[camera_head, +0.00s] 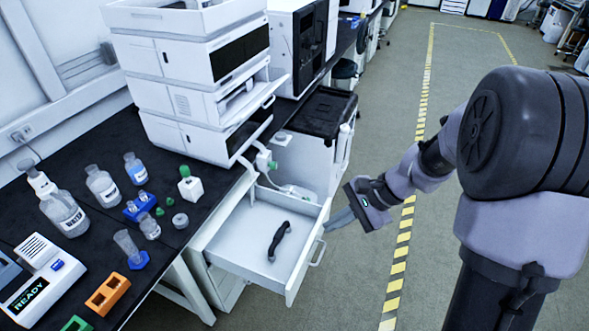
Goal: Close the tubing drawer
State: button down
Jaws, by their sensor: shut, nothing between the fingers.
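The tubing drawer (243,238) is a white drawer pulled out from a white cabinet under the black bench. A black curved piece (279,241) lies inside it. The drawer front (304,262) faces right and carries a pale bar handle (317,253). My gripper (328,227) is shut and empty. It points left, close to the far end of the drawer front near the handle. I cannot tell whether it touches the drawer. The runners and the back of the drawer are hidden.
A white chromatography stack (190,70) stands on the black bench (100,145), with bottles and small labware nearby. A black-topped cart (321,112) stands beyond the drawer. Open grey floor with a yellow-striped line (404,225) lies to the right.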

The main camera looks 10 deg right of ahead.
jog(key=w+d+f+m+t+y, duration=0.1)
jog(key=w+d+f+m, duration=0.15)
jog(key=f, duration=0.45)
jog(key=w+d+f+m+y, duration=0.1)
jog(key=d+f+m+y, duration=0.15)
jog(key=f, duration=0.45)
jog(key=m+t+p, duration=0.1)
jog(key=m+t, duration=0.2)
jog(key=m, duration=0.3)
send_near(301, 267)
jog(key=b+x, duration=0.1)
jog(key=x, duration=0.2)
jog(key=b+x, duration=0.2)
jog(key=x, duration=0.1)
jog(key=shift+s+d+f, duration=0.1)
jog(key=shift+f, duration=0.25)
jog(key=shift+w+a+r, duration=0.1)
jog(key=shift+w+a, duration=0.1)
jog(key=shift+a, duration=0.05)
jog(key=shift+a, duration=0.1)
